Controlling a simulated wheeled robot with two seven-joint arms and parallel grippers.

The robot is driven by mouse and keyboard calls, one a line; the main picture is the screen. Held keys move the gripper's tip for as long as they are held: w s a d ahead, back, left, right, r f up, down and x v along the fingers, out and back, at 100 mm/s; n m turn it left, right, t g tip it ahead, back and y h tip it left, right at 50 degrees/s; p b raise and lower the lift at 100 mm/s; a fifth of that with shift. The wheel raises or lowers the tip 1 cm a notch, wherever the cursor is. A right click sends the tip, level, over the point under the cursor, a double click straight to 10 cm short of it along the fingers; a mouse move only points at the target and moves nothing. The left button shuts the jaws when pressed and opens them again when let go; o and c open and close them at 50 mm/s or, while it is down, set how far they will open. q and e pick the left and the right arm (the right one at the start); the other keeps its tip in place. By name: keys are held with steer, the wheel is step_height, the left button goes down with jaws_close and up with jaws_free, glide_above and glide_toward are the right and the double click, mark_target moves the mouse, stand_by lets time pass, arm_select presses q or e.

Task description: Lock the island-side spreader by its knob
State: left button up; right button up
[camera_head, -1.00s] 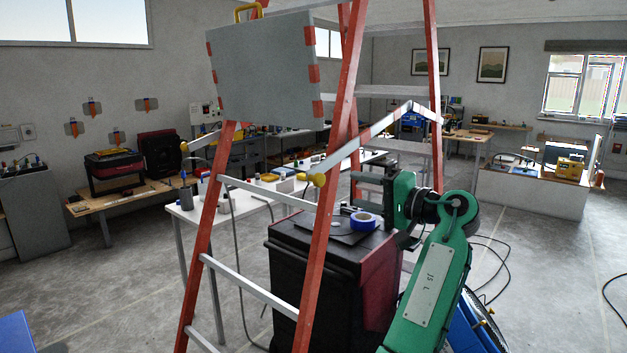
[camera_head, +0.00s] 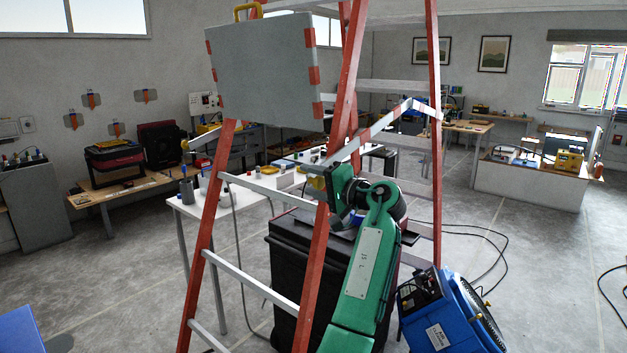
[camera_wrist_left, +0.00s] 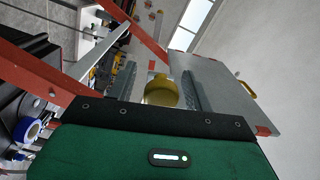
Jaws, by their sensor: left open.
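The red stepladder (camera_head: 318,265) stands in front of me with grey rungs. Its nearer spreader (camera_head: 382,122) slants down leftward from the rear leg to a yellow knob (camera_head: 317,183) beside the front leg. In the head view, my left gripper (camera_head: 328,184) partly covers this knob. In the left wrist view, the knob (camera_wrist_left: 161,92) shows between the two fingers of the open gripper (camera_wrist_left: 151,78); contact cannot be told. The other spreader (camera_head: 212,137) has a similar yellow knob (camera_head: 186,145) at its left end. My right gripper is not in view.
A black bin (camera_head: 290,275) stands behind the front leg. A blue machine (camera_head: 445,310) sits on the floor at right, with cables beyond.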

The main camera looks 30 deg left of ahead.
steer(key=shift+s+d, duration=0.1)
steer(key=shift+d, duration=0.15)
